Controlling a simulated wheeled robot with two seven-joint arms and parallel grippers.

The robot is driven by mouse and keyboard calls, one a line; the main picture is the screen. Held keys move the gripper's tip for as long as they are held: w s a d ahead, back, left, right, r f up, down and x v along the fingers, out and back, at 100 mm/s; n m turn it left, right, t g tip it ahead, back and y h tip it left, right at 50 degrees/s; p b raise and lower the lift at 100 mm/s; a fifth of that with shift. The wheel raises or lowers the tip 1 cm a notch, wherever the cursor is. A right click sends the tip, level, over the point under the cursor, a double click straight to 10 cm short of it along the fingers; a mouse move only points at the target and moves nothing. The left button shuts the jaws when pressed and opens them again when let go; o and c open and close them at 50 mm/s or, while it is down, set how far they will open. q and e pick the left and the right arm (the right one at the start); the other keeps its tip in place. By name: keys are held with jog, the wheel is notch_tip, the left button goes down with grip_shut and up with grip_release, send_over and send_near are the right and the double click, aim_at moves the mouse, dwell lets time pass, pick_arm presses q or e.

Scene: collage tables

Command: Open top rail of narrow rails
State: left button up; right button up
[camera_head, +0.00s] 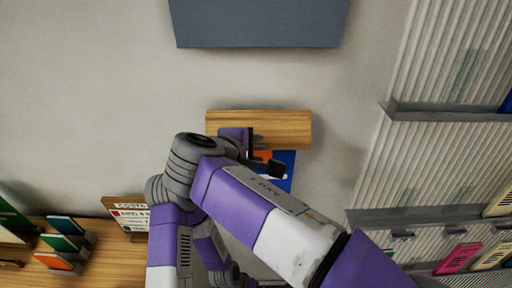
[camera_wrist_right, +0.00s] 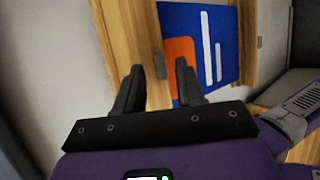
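The top rail (camera_head: 285,128) is a light wooden bar on the wall in the head view. In the right wrist view the wooden bar (camera_wrist_right: 112,22) runs steeply on the left, with a small grey tab (camera_wrist_right: 160,66) on its edge. A blue poster (camera_wrist_right: 225,50) with orange and white shapes lies beside it, partly hidden by my arm in the head view (camera_head: 283,178). My right gripper (camera_wrist_right: 159,70) is open at the rail, its fingers on either side of the tab, also visible in the head view (camera_head: 262,152). Contact is unclear. My left gripper does not show.
A second wooden bar (camera_wrist_right: 246,28) with a grey tab borders the poster's other side. A dark grey panel (camera_head: 258,22) hangs above. A wooden shelf (camera_head: 100,262) with small colored items and a sign (camera_head: 130,213) is lower left. Ribbed racks (camera_head: 440,60) stand right.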

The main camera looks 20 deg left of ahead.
jog(key=shift+x, duration=0.8)
grip_shut()
